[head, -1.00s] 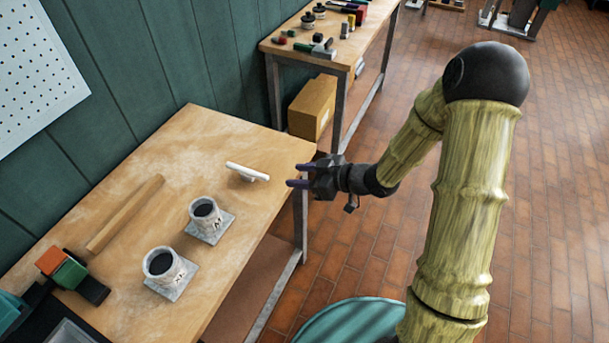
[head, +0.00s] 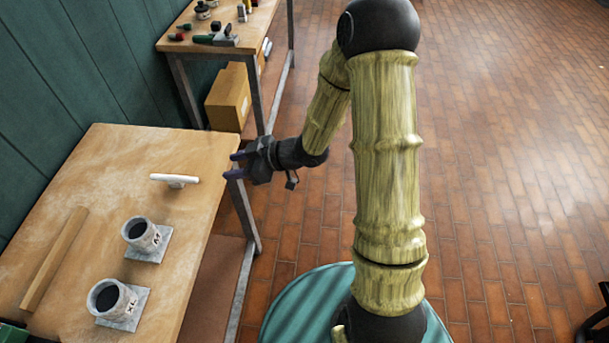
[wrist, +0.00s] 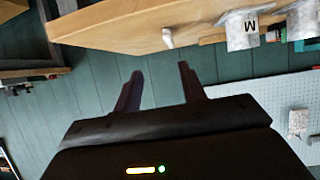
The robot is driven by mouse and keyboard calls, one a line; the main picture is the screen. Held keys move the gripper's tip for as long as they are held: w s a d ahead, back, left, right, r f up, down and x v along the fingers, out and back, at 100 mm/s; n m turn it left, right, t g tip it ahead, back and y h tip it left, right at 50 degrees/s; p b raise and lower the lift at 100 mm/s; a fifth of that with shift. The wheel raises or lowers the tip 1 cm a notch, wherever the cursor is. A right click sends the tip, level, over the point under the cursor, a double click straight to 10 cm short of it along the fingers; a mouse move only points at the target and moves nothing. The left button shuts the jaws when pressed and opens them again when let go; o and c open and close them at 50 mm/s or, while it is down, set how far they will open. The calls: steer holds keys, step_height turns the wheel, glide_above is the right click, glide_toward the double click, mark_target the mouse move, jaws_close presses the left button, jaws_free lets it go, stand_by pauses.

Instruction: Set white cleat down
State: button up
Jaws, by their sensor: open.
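The white cleat (head: 175,179) lies on the wooden table (head: 110,175) near its far right corner. It also shows small at the table's edge in the wrist view (wrist: 168,38). My gripper (head: 236,165) is open and empty, just off the table's right edge, to the right of the cleat and apart from it. Its two fingers also show in the wrist view (wrist: 160,92), with only the green wall between and beyond them.
Two grey cups with dark contents, one (head: 141,234) behind the other (head: 111,299), stand on square plates in front of the cleat. A wooden bar (head: 54,260) lies at the left. A second bench (head: 235,45) holds tools, with a cardboard box (head: 230,97) below.

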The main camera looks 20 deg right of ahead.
steer(key=s+d+r+m+t+h, duration=0.1)
steer(key=s+d+r+m+h, duration=0.15)
steer(key=d+m+h, duration=0.7)
steer(key=s+d+r+m+g+h, duration=0.1)
steer(key=s+d+m+g, duration=0.1)
steer(key=s, duration=0.4)
steer(key=s+d+r+m+g+h, duration=0.1)
steer(key=s+d+r, duration=0.1)
steer(key=s+d, duration=0.3)
steer(key=shift+s+d+r+m+g, duration=0.15)
steer(key=shift+s+d+m+g, duration=0.2)
steer(key=shift+s, duration=0.3)
steer(key=shift+o, duration=0.2)
steer(key=shift+a, duration=0.1)
steer(key=shift+o, duration=0.3)
steer(key=shift+c, duration=0.4)
